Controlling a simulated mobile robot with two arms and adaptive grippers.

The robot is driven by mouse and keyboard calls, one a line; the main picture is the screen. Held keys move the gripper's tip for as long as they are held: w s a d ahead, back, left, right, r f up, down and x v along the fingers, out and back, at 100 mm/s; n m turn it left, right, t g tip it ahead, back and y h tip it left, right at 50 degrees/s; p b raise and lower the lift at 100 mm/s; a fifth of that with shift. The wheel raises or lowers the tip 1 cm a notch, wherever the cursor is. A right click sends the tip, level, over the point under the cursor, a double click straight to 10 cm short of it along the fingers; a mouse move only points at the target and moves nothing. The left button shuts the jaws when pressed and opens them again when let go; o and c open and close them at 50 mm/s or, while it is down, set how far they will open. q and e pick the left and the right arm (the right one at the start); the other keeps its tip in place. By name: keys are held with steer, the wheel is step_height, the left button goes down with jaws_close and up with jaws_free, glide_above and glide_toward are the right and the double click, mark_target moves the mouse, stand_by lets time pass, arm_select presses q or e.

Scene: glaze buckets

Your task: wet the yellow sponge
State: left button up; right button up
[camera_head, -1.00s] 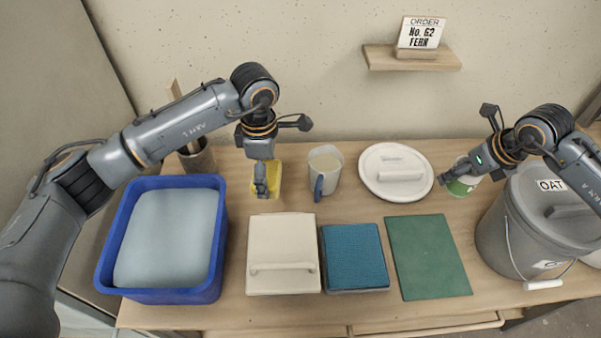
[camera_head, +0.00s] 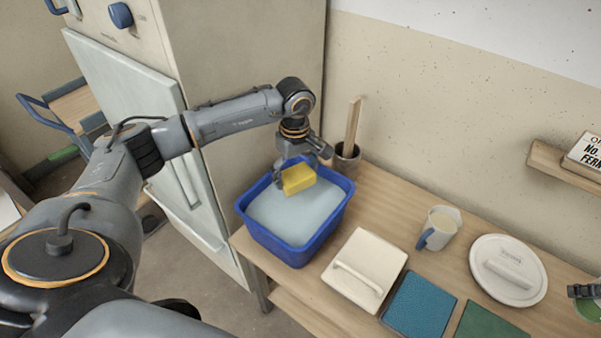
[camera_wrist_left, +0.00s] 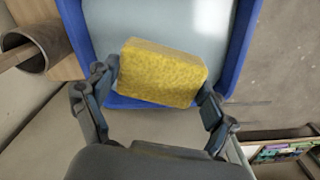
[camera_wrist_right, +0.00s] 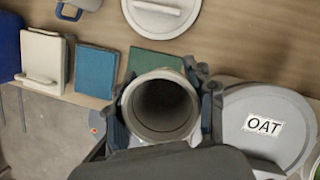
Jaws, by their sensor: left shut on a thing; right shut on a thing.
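The yellow sponge (camera_head: 299,179) is held in my left gripper (camera_head: 287,183) over the back part of the blue tub (camera_head: 292,254). Pale blue water (camera_head: 300,213) fills the tub; I cannot tell whether the sponge touches it. In the left wrist view the sponge (camera_wrist_left: 160,76) sits between both fingers of the left gripper (camera_wrist_left: 160,82), with the tub beyond. My right gripper (camera_wrist_right: 160,92) is shut around a round, open-topped can (camera_wrist_right: 162,136). Only a bit of its green side (camera_head: 588,310) shows at the head view's right edge.
A pot with a wooden stick (camera_head: 346,157) stands just behind the tub. A grey OAT bucket (camera_wrist_right: 266,125) is beside the right gripper.

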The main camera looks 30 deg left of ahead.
arm_select(q)
step_height(320, 180, down, 10)
steer(key=b, duration=0.7)
steer(key=shift+f, duration=0.15)
arm_select(e)
step_height(320, 180, down, 8)
steer(key=shift+r, duration=0.2)
arm_select(q)
steer(key=shift+r+p, duration=2.95)
steer(key=shift+r, duration=2.35)
arm_select(e)
steer(key=shift+r, duration=3.1)
arm_select(q)
steer(key=shift+s, duration=0.1)
steer(key=shift+f, duration=0.1)
